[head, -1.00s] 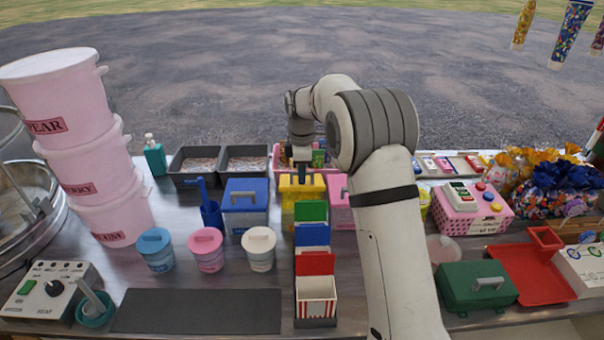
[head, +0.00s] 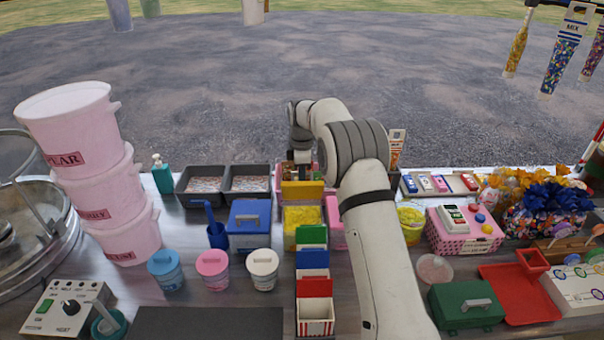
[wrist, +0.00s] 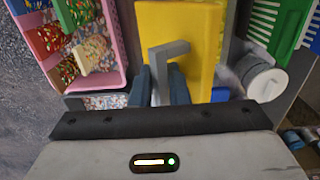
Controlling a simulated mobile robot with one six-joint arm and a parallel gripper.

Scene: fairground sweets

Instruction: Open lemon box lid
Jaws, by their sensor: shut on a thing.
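The lemon box (head: 290,240) stands mid-counter in the head view, its top uncovered and yellow contents showing. Its yellow lid (head: 302,191) is tilted up at the back edge of the box. In the wrist view the lid (wrist: 205,45) fills the upper middle, with a grey bent handle (wrist: 168,52) on it. My gripper (wrist: 161,88) is shut on that handle, one dark finger on each side. In the head view my gripper (head: 299,171) is just behind the lid, its fingertips partly hidden.
A blue lidded box (head: 249,218) stands left of the lemon box, and a pink box (head: 336,236) is close on its right, partly behind my arm. Grey trays (head: 246,180) are at the back left. Red, blue and green cartons (head: 315,300) stand in front.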

